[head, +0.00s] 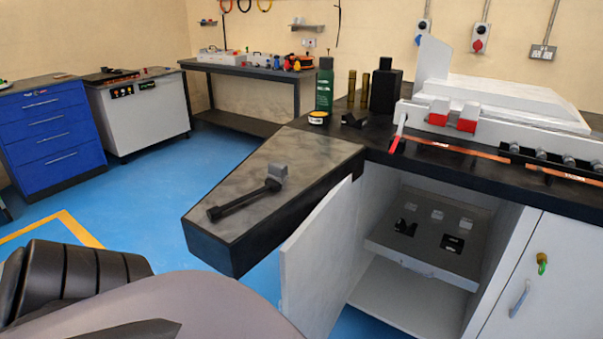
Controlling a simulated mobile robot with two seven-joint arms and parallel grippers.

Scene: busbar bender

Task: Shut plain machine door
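The plain door (322,258) is a light grey panel on the machine's cabinet. It stands wide open, swung out to the left of the opening and toward me, with no handle or key visible on the face I see. The open cabinet (395,300) shows a grey shelf (388,243) with small dark and grey parts on it. Beside it on the right is a second door (545,295), shut, with a silver handle and a green and yellow key. Neither of my grippers can be made out; only parts of my arm show at the lower left.
The dark worktop (270,190) juts out left above the open door, with a black tool (245,197) lying on it. A green bottle (325,85) and the white bending machine (500,100) stand farther back. A blue drawer cabinet (48,135) is at far left; blue floor lies between.

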